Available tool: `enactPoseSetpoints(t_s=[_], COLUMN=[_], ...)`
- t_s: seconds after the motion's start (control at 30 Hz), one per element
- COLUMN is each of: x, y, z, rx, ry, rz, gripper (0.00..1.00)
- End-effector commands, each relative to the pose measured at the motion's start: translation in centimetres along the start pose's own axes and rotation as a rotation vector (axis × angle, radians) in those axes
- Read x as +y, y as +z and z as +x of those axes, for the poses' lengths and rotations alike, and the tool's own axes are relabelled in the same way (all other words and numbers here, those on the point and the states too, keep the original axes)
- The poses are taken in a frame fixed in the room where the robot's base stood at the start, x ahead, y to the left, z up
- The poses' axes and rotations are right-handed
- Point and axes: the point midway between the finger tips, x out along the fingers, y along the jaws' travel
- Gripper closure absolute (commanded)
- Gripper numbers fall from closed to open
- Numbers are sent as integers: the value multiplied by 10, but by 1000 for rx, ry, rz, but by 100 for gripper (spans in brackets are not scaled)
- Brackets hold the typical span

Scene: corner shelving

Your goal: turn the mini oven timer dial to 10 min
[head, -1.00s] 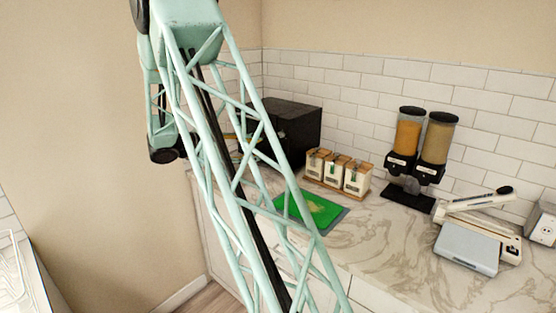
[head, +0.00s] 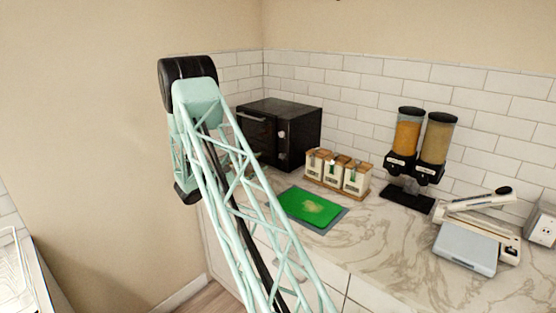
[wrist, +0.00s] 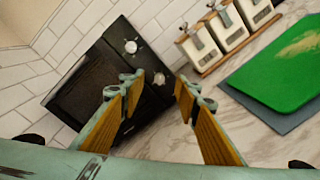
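The black mini oven (head: 285,132) stands on the counter in the back corner, its front partly hidden by my arm in the head view. In the wrist view the oven (wrist: 85,85) appears tilted, with two light round dials on its front: one (wrist: 131,46) near the upper edge and one (wrist: 159,79) closer to my fingers. I cannot read their markings or tell which is the timer. My gripper (wrist: 160,92) has its two yellow-padded fingers spread apart, with nothing between them. It is some way off the oven front, and the left finger overlaps the oven in the picture.
Several white canisters (head: 336,173) on a wooden tray stand right of the oven. A green cutting board (head: 311,207) lies in front of them. Two cereal dispensers (head: 421,146) and a grey-white appliance (head: 467,248) are further right. Bare marble counter (head: 385,245) lies between.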

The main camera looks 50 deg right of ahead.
Motion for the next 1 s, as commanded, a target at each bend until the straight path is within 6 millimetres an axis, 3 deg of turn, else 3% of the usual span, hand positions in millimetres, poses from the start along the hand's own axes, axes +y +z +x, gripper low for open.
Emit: enactPoseSetpoints(t_s=[0.1, 0.3, 1.0], x=[-8, -13, -14], y=[-18, -34, -36], z=[8, 16, 25], rx=[2, 5, 5], ry=[27, 56, 61], rz=[-14, -25, -26], gripper=[70, 70, 70])
